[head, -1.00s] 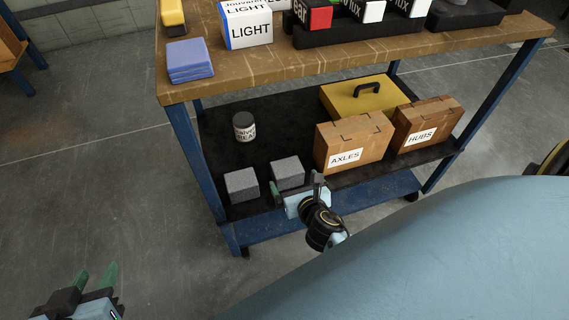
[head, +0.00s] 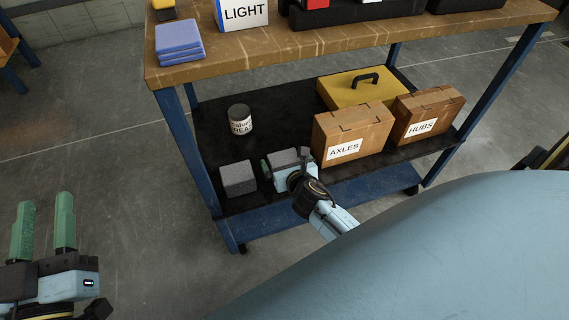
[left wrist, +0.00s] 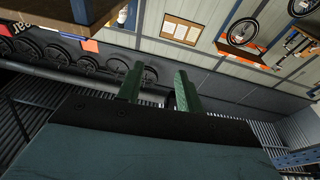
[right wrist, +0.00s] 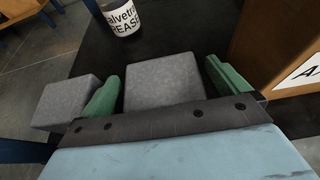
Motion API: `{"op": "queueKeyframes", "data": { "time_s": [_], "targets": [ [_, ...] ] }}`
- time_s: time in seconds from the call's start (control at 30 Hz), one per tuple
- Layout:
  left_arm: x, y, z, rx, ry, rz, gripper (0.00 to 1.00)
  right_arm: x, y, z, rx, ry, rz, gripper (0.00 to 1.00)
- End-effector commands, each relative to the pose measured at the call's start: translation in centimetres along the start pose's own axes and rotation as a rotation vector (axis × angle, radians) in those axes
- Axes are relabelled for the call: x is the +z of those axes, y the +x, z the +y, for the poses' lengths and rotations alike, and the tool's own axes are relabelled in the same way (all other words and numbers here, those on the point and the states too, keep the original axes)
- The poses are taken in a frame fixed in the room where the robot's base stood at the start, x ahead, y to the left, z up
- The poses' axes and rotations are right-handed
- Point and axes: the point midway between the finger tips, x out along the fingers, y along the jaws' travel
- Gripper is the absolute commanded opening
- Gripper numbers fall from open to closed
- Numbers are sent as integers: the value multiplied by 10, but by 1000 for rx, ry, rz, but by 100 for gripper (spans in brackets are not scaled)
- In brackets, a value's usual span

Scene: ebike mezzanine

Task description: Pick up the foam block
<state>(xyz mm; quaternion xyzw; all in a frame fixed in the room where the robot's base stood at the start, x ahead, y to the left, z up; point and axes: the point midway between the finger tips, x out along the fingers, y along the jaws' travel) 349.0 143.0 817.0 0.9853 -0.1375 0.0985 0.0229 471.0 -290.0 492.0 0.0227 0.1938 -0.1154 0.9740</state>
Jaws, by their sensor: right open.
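Two grey foam blocks stand on the black lower shelf of the cart. In the right wrist view one block (right wrist: 164,80) sits between the two green fingers of my right gripper (right wrist: 167,92), with small gaps showing at its sides. The gripper is open around it. In the head view this block (head: 284,158) is partly hidden by my right gripper (head: 284,172). The other grey block (head: 238,178) stands to its left, outside the fingers, and also shows in the right wrist view (right wrist: 68,102). My left gripper (head: 44,222) is open and empty over the floor, away from the cart.
The grease tin (head: 240,119) stands behind the blocks. The AXLES box (head: 352,133) is close to the right of my right gripper, with the HUBS box (head: 428,115) beyond. A yellow case (head: 350,92) lies behind. The wooden top (head: 290,48) overhangs the shelf (head: 205,125).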

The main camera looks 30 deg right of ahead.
Motion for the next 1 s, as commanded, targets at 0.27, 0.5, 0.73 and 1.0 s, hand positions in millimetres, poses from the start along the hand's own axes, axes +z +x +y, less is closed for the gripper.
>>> {"op": "queueKeyframes", "data": {
  "time_s": [0.27,0.5,0.73,1.0],
  "targets": [
    [-34,-4,6,15,-10,247,36,-1,23,0,0,2,-1,100],
    [-45,-7,7,18,-13,316,36,0,29,0,0,0,0,100],
    [-45,-6,7,18,-13,315,36,1,29,0,0,0,0,93],
    [-45,-6,7,18,-13,314,36,0,29,0,0,0,0,59]
  ]
}}
